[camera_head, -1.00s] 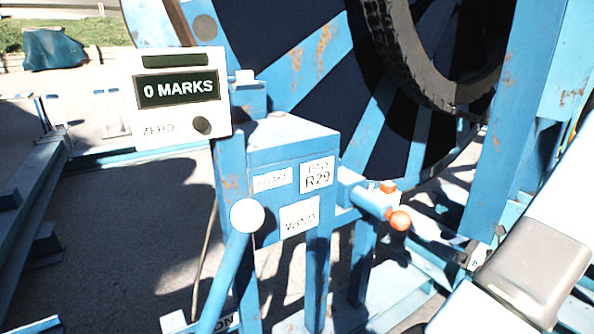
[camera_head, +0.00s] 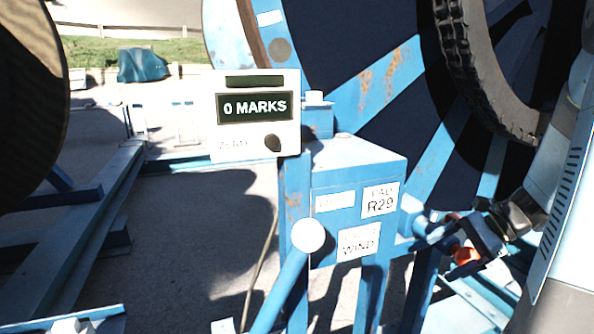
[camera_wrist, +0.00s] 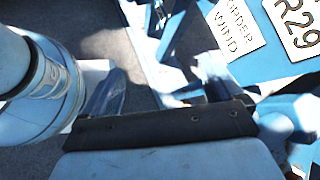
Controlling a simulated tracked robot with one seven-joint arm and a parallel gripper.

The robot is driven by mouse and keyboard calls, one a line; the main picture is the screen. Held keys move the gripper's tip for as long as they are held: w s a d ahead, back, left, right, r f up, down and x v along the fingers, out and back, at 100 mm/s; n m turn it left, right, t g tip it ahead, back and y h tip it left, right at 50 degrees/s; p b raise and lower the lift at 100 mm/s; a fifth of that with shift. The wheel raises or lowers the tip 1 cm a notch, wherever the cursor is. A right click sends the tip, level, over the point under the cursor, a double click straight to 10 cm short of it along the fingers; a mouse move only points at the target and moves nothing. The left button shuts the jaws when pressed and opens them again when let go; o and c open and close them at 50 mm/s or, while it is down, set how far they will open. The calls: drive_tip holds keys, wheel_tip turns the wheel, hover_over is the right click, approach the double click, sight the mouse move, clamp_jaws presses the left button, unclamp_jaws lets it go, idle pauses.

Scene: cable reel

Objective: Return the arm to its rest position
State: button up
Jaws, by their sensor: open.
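My arm enters from the right edge of the head view, pale grey with a slotted panel. My gripper (camera_head: 482,238) is at its end, by the orange-knobbed fitting (camera_head: 466,256) on the right side of the blue control post (camera_head: 345,165). The gripper partly hides that fitting, and I cannot tell whether they touch. In the wrist view, my gripper (camera_wrist: 175,95) has its fingers apart, with nothing seen held between them. The post's labelled face is at the upper right of that view.
A counter box (camera_head: 258,112) reading "0 MARKS" stands on the post. A lever with a white ball (camera_head: 308,236) rises in front. The big blue reel (camera_head: 375,80) and a black tyre (camera_head: 480,80) are behind. A dark disc (camera_head: 30,100) fills the left edge.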

drive_tip(key=s+a+r+n+t+h, duration=0.3)
drive_tip(key=s+a+r+n+h, duration=0.6)
drive_tip(key=r+n, duration=0.5)
drive_tip(key=s+a+n, duration=0.1)
drive_tip(key=s, duration=0.1)
drive_tip(key=shift+s+n+h, duration=0.3)
drive_tip(key=shift+s+n, duration=0.05)
drive_tip(key=shift+n, duration=0.05)
drive_tip(key=shift+c, duration=0.2)
idle(1.5)
